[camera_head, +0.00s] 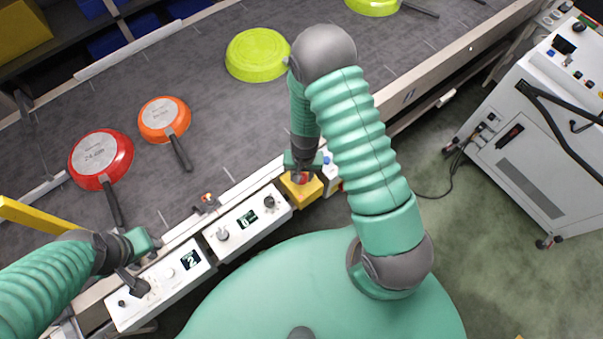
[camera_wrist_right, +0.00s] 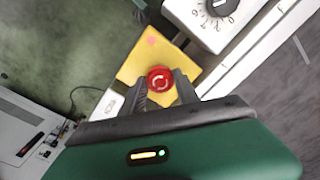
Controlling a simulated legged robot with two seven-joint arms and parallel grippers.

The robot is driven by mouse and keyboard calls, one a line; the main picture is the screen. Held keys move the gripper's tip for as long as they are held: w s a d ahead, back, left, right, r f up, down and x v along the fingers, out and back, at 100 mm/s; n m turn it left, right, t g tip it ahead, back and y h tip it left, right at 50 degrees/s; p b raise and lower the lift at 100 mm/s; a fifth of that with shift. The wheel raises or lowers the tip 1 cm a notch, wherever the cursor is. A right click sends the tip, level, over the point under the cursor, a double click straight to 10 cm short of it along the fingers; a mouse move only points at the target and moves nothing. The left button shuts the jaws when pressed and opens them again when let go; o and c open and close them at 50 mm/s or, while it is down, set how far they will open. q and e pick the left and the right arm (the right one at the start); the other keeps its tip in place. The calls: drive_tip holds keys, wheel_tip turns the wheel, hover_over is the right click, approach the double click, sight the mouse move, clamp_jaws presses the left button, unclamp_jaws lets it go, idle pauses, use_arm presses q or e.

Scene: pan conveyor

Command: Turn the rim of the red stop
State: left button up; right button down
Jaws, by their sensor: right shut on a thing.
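The red stop (camera_wrist_right: 159,79) is a round red button with white arrow marks on a yellow box (camera_wrist_right: 135,65), shown in the right wrist view. My right gripper (camera_wrist_right: 162,86) has one finger on each side of it, shut on its rim. My left gripper (camera_head: 138,287) is at the front of the left white control box (camera_head: 172,268), by a dark part there. Its finger opening cannot be made out.
A second control box (camera_head: 246,226) with knobs stands left of the yellow box. The grey conveyor (camera_head: 230,125) carries a red pan (camera_head: 98,165), an orange pan (camera_head: 163,124) and a lime pan (camera_head: 257,55). A white cabinet (camera_head: 535,145) stands at the right, with open floor before it.

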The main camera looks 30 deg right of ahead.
drive_tip(key=shift+m, duration=1.8)
drive_tip(key=c, duration=0.9)
unclamp_jaws()
drive_tip(key=shift+a, duration=0.1)
drive_tip(key=shift+r, duration=0.1)
wheel_tip(320, 180, up, 16)
drive_tip(key=p, duration=0.2)
drive_tip(key=shift+s+d+r, duration=0.2)
drive_tip(key=shift+r, duration=0.05)
